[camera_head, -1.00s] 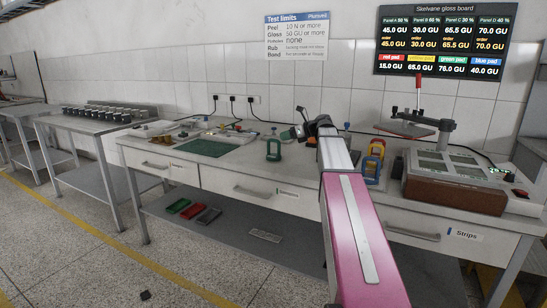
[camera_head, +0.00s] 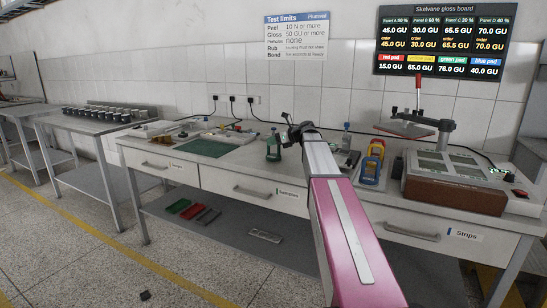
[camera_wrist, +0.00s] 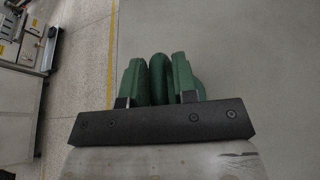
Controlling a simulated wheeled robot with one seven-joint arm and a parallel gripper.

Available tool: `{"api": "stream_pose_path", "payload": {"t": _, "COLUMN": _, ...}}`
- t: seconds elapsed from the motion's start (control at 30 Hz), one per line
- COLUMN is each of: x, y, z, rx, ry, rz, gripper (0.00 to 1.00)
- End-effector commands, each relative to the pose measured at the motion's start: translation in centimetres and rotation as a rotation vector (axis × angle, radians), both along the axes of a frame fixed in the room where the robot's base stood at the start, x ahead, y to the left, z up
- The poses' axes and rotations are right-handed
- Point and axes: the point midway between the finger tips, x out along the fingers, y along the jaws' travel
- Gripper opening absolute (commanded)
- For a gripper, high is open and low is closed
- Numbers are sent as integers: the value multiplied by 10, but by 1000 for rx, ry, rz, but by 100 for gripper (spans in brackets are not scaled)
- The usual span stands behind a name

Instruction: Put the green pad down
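In the wrist view the green pad (camera_wrist: 160,82) shows as a rounded, arched piece between my gripper's two green-faced fingers. Part of it shows behind the right finger. My gripper (camera_wrist: 158,63) appears shut on it, with a finger close against each side. The pad's underside is hidden. In the head view a dark green upright piece (camera_head: 273,149) shows at the bench, left of my arm's end; I cannot tell if it touches the bench top. The yellow pad (camera_head: 376,148) and blue pad (camera_head: 370,171) stand right of my arm.
The bench (camera_head: 235,171) holds a flat green mat (camera_head: 203,148) at left and a brown-sided panel device (camera_head: 455,190) at right. Red, green and grey trays (camera_head: 207,216) lie on the lower shelf. A gloss board (camera_head: 443,40) hangs on the wall.

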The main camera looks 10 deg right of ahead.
Motion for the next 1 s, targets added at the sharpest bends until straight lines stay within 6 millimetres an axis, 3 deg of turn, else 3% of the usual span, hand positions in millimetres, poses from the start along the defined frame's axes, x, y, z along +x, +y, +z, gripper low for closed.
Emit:
{"api": "stream_pose_path", "payload": {"t": 0.03, "x": 0, "y": 0, "z": 0, "rx": 0, "ry": 0, "rz": 0, "gripper": 10}}
{"api": "stream_pose_path", "payload": {"t": 0.07, "x": 0, "y": 0, "z": 0, "rx": 0, "ry": 0, "rz": 0, "gripper": 0}}
{"api": "stream_pose_path", "payload": {"t": 1.0, "x": 0, "y": 0, "z": 0, "rx": 1, "ry": 1, "rz": 1, "gripper": 0}}
